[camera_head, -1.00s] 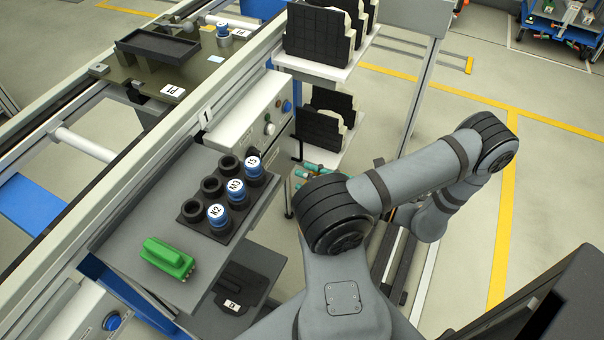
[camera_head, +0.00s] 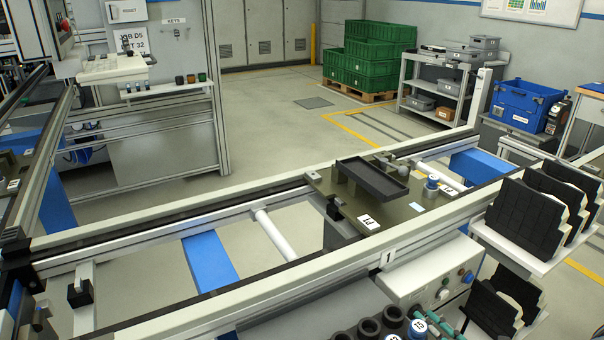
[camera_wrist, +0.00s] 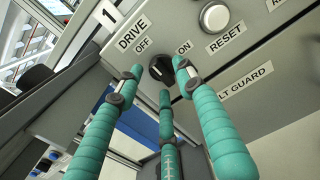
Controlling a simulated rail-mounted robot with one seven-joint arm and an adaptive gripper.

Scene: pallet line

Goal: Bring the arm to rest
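My gripper (camera_wrist: 158,78) has teal fingers that stand spread apart in the wrist view, with nothing held between them. Beyond the fingertips is the black DRIVE knob (camera_wrist: 160,67), between the OFF and ON labels on the grey control panel (camera_wrist: 262,62). The knob looks clear of the fingers, but I cannot tell the exact gap or which label it points to. In the head view, part of my gripper (camera_head: 447,323) shows at the bottom edge, in front of the control panel (camera_head: 415,272). The rest of my arm is out of that view.
A round RESET button (camera_wrist: 214,17) sits right of the knob. In the head view, the conveyor rail (camera_head: 235,285) runs past the panel, with a pallet (camera_head: 413,212) carrying a black tray (camera_head: 372,178). Black parts stand on a shelf (camera_head: 520,250) at right. Cups (camera_head: 369,327) are below.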

